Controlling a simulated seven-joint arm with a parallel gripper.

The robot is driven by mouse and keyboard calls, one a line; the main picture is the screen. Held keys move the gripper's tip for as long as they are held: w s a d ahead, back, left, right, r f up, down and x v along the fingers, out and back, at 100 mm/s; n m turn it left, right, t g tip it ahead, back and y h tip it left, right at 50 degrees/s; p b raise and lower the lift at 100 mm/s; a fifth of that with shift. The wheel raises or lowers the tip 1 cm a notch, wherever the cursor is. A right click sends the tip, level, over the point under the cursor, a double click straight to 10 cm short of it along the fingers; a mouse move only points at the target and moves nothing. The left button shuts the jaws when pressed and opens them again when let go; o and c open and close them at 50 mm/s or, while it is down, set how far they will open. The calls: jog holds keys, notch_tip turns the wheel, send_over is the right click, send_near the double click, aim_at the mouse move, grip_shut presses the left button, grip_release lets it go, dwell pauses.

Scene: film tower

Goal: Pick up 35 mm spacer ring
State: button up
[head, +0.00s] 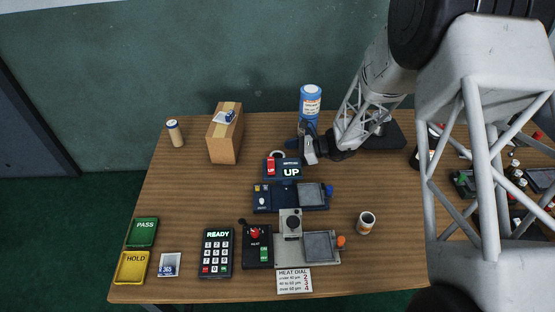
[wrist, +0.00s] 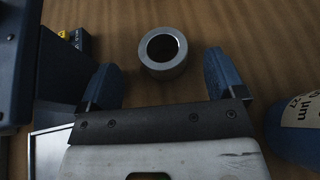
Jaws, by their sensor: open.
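The spacer ring is a short grey metal ring with a wide hole. In the wrist view the spacer ring (wrist: 163,72) sits on the wooden table with its hole facing up, just beyond the gap between the fingertips. In the head view only part of the ring (head: 277,153) shows, behind the panel reading UP. My gripper (wrist: 160,79) is open and empty, its two blue fingers spread to either side of the ring's lower edge. In the head view my gripper (head: 303,147) is low over the table, right of the ring. I cannot tell its exact height above the table.
The UP panel (head: 283,169) is in front of the ring. The table between box and ring is clear.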

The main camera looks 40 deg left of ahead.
dwell(0.3)
jog(key=shift+x, duration=2.6)
jog(key=shift+w+f, duration=0.15)
jog(key=shift+c, duration=0.5)
jog(key=c, duration=1)
